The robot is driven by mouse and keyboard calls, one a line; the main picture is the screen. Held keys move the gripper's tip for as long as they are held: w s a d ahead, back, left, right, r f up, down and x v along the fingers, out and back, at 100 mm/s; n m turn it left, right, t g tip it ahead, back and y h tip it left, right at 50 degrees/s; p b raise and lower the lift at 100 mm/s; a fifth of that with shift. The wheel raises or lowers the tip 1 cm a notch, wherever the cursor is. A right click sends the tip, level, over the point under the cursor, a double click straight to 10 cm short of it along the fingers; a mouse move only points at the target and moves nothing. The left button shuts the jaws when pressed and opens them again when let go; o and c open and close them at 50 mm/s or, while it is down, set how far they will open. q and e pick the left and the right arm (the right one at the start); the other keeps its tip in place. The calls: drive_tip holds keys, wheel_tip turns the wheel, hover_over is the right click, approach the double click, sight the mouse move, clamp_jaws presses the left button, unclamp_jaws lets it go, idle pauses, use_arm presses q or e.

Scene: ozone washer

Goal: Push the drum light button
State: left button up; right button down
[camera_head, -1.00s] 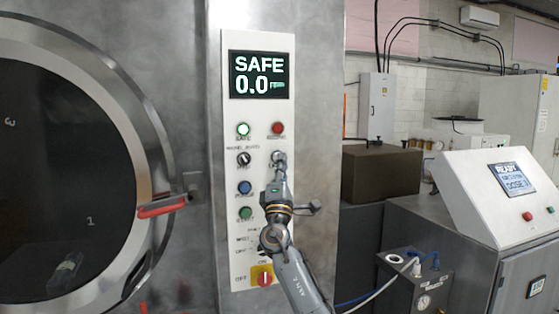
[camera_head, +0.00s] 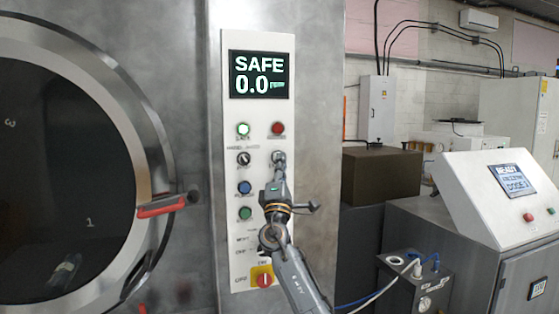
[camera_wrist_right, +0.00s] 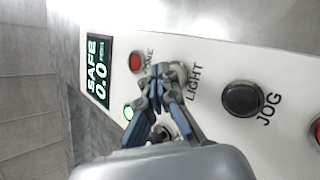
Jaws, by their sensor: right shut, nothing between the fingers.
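The white control panel (camera_head: 232,205) stands upright beside the drum door. My right gripper (camera_head: 279,160) is shut and empty, with its fingertips at the panel below the red button (camera_head: 278,128). In the right wrist view the fingertips (camera_wrist_right: 165,75) are right beside the printed LIGHT label (camera_wrist_right: 195,83). The drum light button is hidden behind the fingers; I cannot tell whether they touch it. A black button (camera_wrist_right: 242,98) marked JOG lies to the right of the label. My left gripper is not in view.
The round drum door (camera_head: 65,180) with a red handle (camera_head: 161,205) is at left. A selector knob (camera_head: 243,158), a blue button (camera_head: 244,187) and a red switch on yellow (camera_head: 264,277) are close by on the panel. A sloped console (camera_head: 480,200) stands at right.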

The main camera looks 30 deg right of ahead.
drive_tip(key=shift+w+b, duration=0.2)
drive_tip(key=shift+b, duration=0.25)
idle(0.3)
drive_tip(key=shift+s+a+p, duration=0.15)
drive_tip(key=shift+s+p, duration=0.5)
drive_tip(key=shift+s, duration=0.3)
drive_tip(key=s+a+p, duration=0.1)
drive_tip(key=s+p, duration=0.3)
drive_tip(key=s, duration=0.2)
drive_tip(key=shift+a, duration=0.2)
